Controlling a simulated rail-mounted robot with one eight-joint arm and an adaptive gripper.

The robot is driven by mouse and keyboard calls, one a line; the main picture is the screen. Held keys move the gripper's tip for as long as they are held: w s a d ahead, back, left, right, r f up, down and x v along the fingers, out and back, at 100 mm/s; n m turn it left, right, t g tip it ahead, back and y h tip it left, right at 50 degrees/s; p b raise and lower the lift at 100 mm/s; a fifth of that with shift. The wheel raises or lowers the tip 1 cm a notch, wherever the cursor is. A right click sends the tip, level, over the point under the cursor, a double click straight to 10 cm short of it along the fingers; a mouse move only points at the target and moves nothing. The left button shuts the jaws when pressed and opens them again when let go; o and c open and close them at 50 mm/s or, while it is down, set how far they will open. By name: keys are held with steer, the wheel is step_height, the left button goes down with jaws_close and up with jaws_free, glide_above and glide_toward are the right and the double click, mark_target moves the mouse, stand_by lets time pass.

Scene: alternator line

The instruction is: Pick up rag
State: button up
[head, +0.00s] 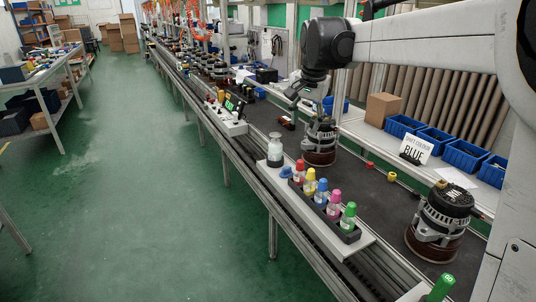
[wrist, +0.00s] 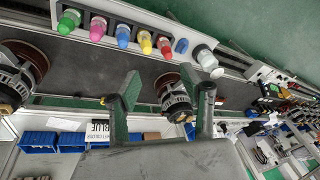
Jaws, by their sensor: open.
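A small blue item (head: 286,172) sits at the far end of the bottle rack, beside the white bottle; it may be the rag, but it is too small to be sure. It also shows in the wrist view (wrist: 182,46), between the red-capped bottle and the white bottle. My gripper (wrist: 166,92) is open and empty, its two fingers spread apart. In the head view my gripper (head: 298,92) hangs above the line, beyond the blue item and apart from it. An alternator (wrist: 176,95) shows between the fingers in the wrist view.
A rack (head: 325,208) holds several bottles with coloured caps. The white bottle (head: 275,150) stands at its far end. Alternators stand on the dark belt (head: 375,190), one near (head: 440,222) and one farther (head: 320,140). A sign (head: 416,148) reads BLUE, before blue bins (head: 464,155).

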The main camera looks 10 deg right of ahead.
steer(key=w+f+m+g, duration=0.1)
steer(key=w+f+m, duration=0.15)
steer(key=w, duration=0.45)
steer(key=w+f+m+g, duration=0.1)
steer(key=w+f, duration=0.3)
steer(key=w, duration=0.4)
steer(key=m+g+p, duration=0.1)
steer(key=m+p, duration=0.1)
steer(key=m, duration=0.1)
glide_above(287, 167)
step_height(287, 167, down, 11)
step_height(287, 167, down, 14)
steer(key=shift+r+b, duration=0.2)
steer(key=shift+b, duration=0.45)
steer(key=shift+c, duration=0.3)
steer(key=c, duration=1)
